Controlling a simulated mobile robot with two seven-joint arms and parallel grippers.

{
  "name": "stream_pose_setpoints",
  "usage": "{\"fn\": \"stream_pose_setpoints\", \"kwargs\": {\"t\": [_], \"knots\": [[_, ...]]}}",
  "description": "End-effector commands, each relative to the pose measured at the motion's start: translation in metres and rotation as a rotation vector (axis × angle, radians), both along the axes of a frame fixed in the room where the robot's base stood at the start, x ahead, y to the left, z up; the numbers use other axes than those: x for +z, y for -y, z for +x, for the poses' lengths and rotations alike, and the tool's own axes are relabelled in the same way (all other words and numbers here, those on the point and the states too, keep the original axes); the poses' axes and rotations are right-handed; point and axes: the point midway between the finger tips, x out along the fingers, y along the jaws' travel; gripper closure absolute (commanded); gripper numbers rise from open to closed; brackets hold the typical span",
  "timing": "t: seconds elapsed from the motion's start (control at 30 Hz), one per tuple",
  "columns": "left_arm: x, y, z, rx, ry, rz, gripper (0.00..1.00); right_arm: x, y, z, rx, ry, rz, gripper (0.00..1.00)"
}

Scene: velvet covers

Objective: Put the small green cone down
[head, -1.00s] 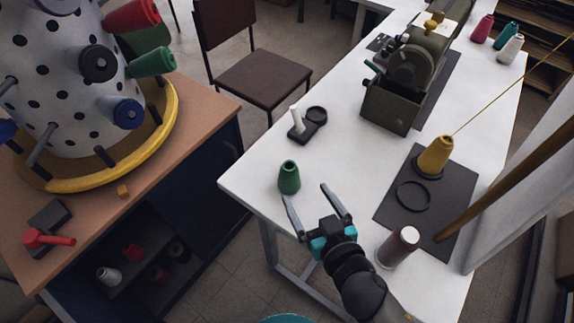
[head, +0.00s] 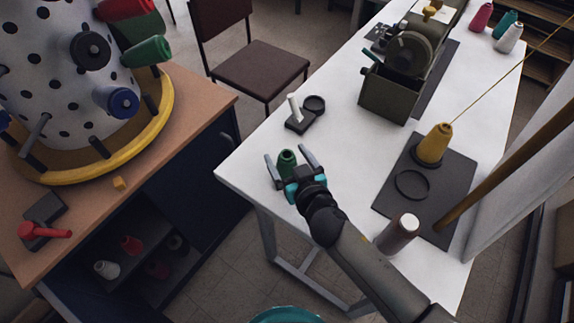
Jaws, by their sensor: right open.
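The small green cone (head: 287,160) stands upright on the white table (head: 258,146) near its left corner. My right gripper (head: 289,163) is open, with one finger on each side of the cone. The gripper body hides the cone's lower part, and I cannot tell whether the fingers touch it. My left gripper is not in view.
A dark mat (head: 452,190) with a yellow cone (head: 434,143) is to the right.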

Motion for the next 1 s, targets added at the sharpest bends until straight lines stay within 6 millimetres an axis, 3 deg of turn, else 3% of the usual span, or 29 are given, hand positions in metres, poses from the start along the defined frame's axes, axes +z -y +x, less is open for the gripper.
{"fn": "stream_pose_setpoints", "kwargs": {"t": [0.2,0.57,1.0], "knots": [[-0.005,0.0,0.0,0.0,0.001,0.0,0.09,-0.006,-0.01,0.023,-0.001,0.001,-0.001,0.09],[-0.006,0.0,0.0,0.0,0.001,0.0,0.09,-0.008,-0.012,0.028,0.0,0.0,0.001,0.09],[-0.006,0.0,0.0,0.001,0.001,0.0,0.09,-0.008,-0.012,0.028,-0.001,-0.001,0.0,0.59]]}}
